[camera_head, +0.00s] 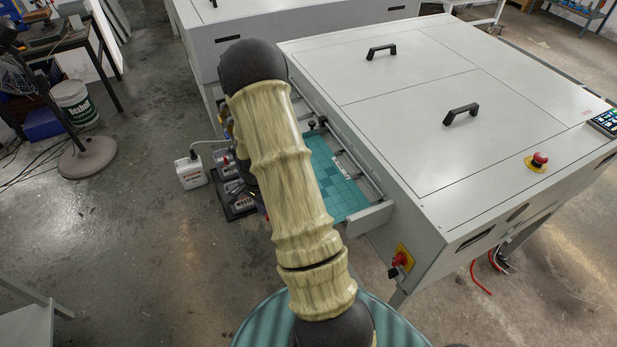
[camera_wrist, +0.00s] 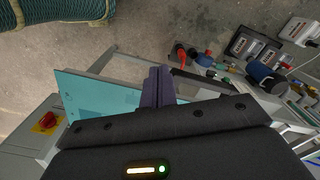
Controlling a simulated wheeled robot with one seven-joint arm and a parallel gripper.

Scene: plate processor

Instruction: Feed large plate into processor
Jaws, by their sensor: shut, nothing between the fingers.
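The large teal plate (camera_head: 340,187) lies at the feed side of the grey processor (camera_head: 420,110), partly hidden behind my arm in the head view. Its surface carries a pattern of lighter and darker squares. In the wrist view the plate (camera_wrist: 90,95) shows to the left of my gripper (camera_wrist: 159,72). The gripper's dark fingers are together with nothing between them. They overlap the plate's right part in the picture; I cannot tell whether they touch it. My gripper is hidden by the arm in the head view.
Beside the feed side stand a white canister (camera_head: 190,172) and dark trays with bottles (camera_head: 238,200) on the floor. A red switch (camera_head: 400,259) is on the processor's near corner, and a red emergency button (camera_head: 540,159) is on top.

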